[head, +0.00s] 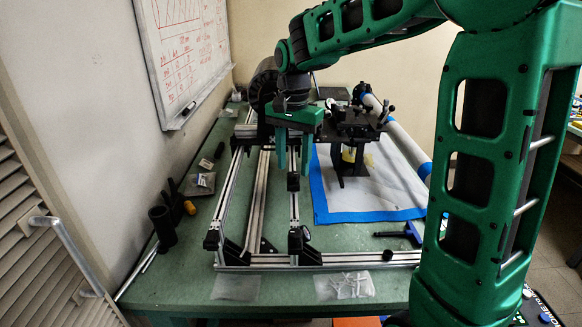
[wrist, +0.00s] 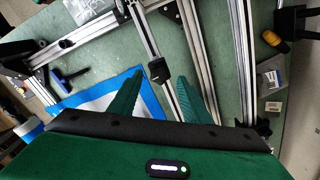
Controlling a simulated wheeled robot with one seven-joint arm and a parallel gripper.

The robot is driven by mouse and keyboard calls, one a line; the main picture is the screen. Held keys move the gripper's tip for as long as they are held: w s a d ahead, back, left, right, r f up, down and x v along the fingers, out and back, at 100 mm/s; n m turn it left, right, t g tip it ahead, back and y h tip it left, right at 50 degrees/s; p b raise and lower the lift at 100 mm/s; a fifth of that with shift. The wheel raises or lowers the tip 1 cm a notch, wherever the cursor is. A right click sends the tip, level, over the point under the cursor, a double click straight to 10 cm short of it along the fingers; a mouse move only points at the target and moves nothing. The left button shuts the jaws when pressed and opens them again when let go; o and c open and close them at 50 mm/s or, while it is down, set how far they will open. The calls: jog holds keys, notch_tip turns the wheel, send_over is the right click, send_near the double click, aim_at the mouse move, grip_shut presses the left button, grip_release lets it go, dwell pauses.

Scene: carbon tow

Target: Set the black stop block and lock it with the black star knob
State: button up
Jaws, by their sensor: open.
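A small black block (head: 293,181), which looks like the stop block, sits on the middle aluminium rail of the frame. It also shows in the wrist view (wrist: 158,71), between and beyond my fingertips. My gripper (head: 293,165) is open, fingers pointing down, above that rail; in the wrist view its fingers (wrist: 163,78) are spread either side of the rail, with nothing held. A dark round knob-like piece (head: 305,232) shows by the black bracket at the rail's near end. Another dark round piece (wrist: 66,43) shows on the cross rail in the wrist view. I cannot tell which is the star knob.
The aluminium frame (head: 340,258) lies on the green table. A blue-edged white mat (head: 385,205) and a black fixture (head: 350,160) are at its right. Black cylinders (head: 162,226) stand at left.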

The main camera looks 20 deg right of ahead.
notch_tip(320, 180, up, 9)
dwell(0.3)
dwell(0.4)
jog(key=s+d+f+n, duration=0.1)
jog(key=s+d+f, duration=0.3)
jog(key=s, duration=0.6)
jog(key=s+d+f+n, duration=0.1)
jog(key=s+d+f, duration=0.4)
jog(key=s, duration=0.5)
jog(key=s+d+f+n, duration=0.2)
jog(key=s+d+f, duration=0.2)
jog(key=s, duration=0.6)
jog(key=shift+s+d+f, duration=0.2)
jog(key=shift+f, duration=0.65)
jog(key=shift+w, duration=0.15)
jog(key=shift+w+f, duration=0.2)
jog(key=shift+w, duration=0.3)
